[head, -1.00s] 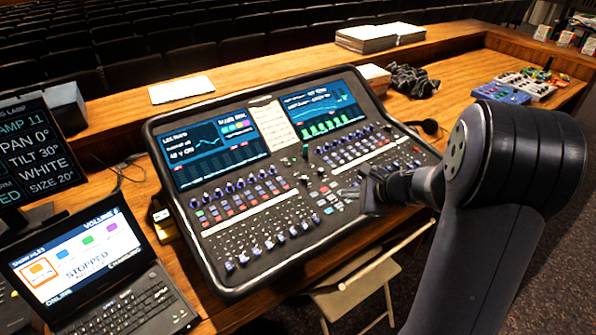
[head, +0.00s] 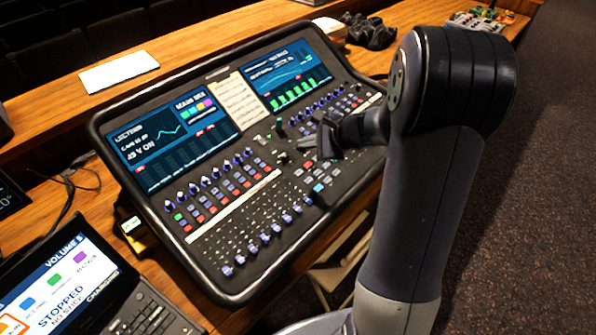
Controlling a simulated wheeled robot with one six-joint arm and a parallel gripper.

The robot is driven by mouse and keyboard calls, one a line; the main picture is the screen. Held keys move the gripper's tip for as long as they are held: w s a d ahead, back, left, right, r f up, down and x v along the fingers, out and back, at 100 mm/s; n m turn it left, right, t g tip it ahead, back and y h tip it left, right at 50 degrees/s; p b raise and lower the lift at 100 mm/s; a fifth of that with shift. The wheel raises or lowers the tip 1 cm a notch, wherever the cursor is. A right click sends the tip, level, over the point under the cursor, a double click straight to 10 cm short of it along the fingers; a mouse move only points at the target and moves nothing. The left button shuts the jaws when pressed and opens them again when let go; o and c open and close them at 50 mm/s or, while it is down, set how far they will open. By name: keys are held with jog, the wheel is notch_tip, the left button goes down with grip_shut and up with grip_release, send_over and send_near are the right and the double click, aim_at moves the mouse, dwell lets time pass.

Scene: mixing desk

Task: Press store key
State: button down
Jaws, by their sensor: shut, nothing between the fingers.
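The mixing desk (head: 165,222) stands tilted on the wooden counter, with two lit screens, rows of knobs, coloured keys and faders. My gripper (head: 305,143) is shut and empty. It is over the desk's middle section, just below the right screen (head: 286,72). I cannot tell whether its tip touches the panel. A cluster of small keys (head: 318,187), one lit blue, lies below my gripper. The key labels are too small to read, so I cannot pick out the store key. My gripper and arm hide part of the middle and right panel.
A laptop (head: 75,275) with a lit screen stands at the lower left. A white sheet (head: 119,71) lies on the counter behind the desk. A dark bundle (head: 368,31) lies at the back right. A folding chair (head: 335,275) stands below the counter's front edge.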

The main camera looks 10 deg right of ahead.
aim_at(299, 173)
jog(key=shift+f, duration=0.2)
jog(key=f+b, duration=0.4)
jog(key=f, duration=0.1)
jog(key=f+b, duration=0.2)
jog(key=shift+w+a+f, duration=0.25)
jog(key=shift+w+f, duration=0.1)
jog(key=shift+f, duration=0.05)
jog(key=shift+f+b, duration=0.35)
dwell(1.3)
jog(key=shift+w+f+b, duration=0.1)
jog(key=shift+f+b, duration=0.25)
jog(key=shift+b, duration=0.2)
jog(key=shift+f+b, duration=0.35)
jog(key=shift+b, duration=0.05)
dwell(0.4)
dwell(0.4)
jog(key=shift+r+p, duration=0.5)
jog(key=shift+r, duration=0.25)
